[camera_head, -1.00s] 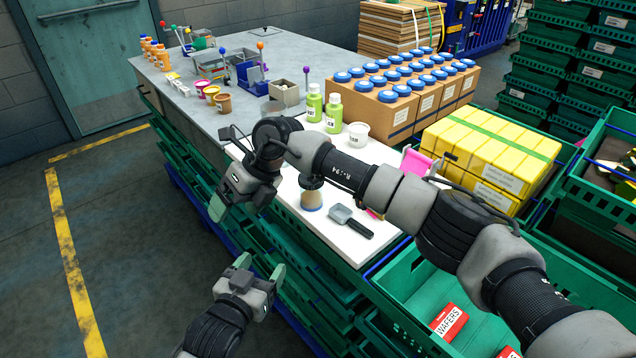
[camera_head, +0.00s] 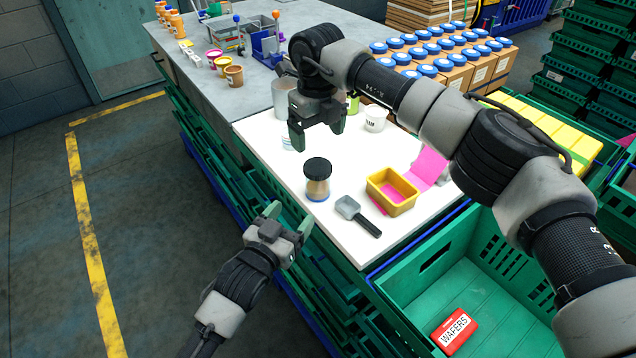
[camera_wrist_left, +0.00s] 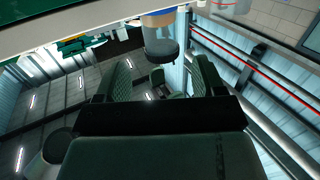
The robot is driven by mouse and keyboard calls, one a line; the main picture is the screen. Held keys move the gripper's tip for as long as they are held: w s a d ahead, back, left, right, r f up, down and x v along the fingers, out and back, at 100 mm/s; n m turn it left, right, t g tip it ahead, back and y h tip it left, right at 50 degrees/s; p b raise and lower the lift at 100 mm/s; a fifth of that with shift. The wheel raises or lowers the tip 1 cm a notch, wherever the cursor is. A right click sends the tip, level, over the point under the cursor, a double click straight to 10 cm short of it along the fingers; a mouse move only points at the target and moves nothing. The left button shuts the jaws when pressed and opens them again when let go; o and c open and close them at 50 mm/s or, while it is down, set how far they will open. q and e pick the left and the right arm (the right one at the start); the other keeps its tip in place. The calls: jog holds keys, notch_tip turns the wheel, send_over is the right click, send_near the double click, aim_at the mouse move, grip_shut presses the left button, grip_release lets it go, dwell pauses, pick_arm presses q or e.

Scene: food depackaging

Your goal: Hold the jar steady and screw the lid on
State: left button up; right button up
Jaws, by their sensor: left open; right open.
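The jar (camera_head: 317,188) stands upright on the white work surface near its front edge. It is clear with tan contents and a blue band at its base. A black lid (camera_head: 318,168) sits on its mouth; I cannot tell how tightly. My left gripper (camera_head: 290,217) is open and empty, in front of the jar and lower left of it, not touching. In the left wrist view, the picture is upside down; the jar (camera_wrist_left: 158,20) and lid (camera_wrist_left: 161,51) show beyond the open fingers (camera_wrist_left: 162,78). My right gripper (camera_head: 318,131) is open and empty, above and behind the jar.
A grey scoop (camera_head: 357,215) and a yellow tray (camera_head: 392,190) lie right of the jar, with a pink sheet (camera_head: 428,168) behind. A white tub (camera_head: 375,119) stands farther back. A green crate (camera_head: 480,290) holding a red wafers pack (camera_head: 454,331) is at lower right.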

aim_at(318, 166)
pick_arm(q)
jog(key=x, duration=1)
grip_shut()
pick_arm(e)
jog(key=n, duration=0.9)
jog(key=shift+f, duration=0.1)
jog(key=shift+f, duration=3.95)
